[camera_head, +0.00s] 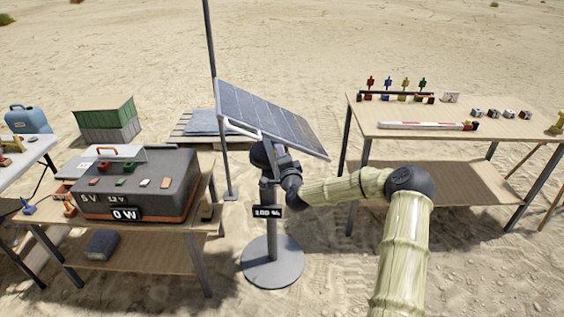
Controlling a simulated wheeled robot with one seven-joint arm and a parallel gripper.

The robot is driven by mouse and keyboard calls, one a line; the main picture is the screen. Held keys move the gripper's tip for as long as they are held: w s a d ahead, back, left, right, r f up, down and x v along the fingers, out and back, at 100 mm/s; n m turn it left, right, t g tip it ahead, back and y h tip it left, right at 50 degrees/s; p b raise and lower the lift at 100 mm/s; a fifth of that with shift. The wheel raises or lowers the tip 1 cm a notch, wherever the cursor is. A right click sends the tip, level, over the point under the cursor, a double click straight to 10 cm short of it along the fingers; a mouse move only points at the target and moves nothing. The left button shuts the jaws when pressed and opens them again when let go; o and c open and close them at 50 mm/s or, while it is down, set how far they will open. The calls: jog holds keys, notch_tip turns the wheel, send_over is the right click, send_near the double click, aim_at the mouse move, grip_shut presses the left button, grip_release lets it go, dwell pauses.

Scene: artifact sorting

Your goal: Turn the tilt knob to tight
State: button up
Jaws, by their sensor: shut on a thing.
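The solar panel (270,115) sits tilted on a grey stand with a round base (272,262). A small black sign (267,212) on the post appears to read 100 %. My arm reaches in from the lower right. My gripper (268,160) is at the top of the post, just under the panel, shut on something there. The tilt knob is hidden by my gripper and wrist, so its setting cannot be read.
A left bench (180,237) holds a dark power box (150,190) showing 0 W. A right table (450,120) carries small coloured parts and a white-red bar (425,126). A thin pole (216,80) stands behind the panel. Sand around the stand's base is open.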

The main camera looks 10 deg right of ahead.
jog(key=shift+f+m, duration=0.1)
jog(key=shift+m, duration=0.3)
jog(key=o, duration=1)
jog(key=shift+s, duration=0.1)
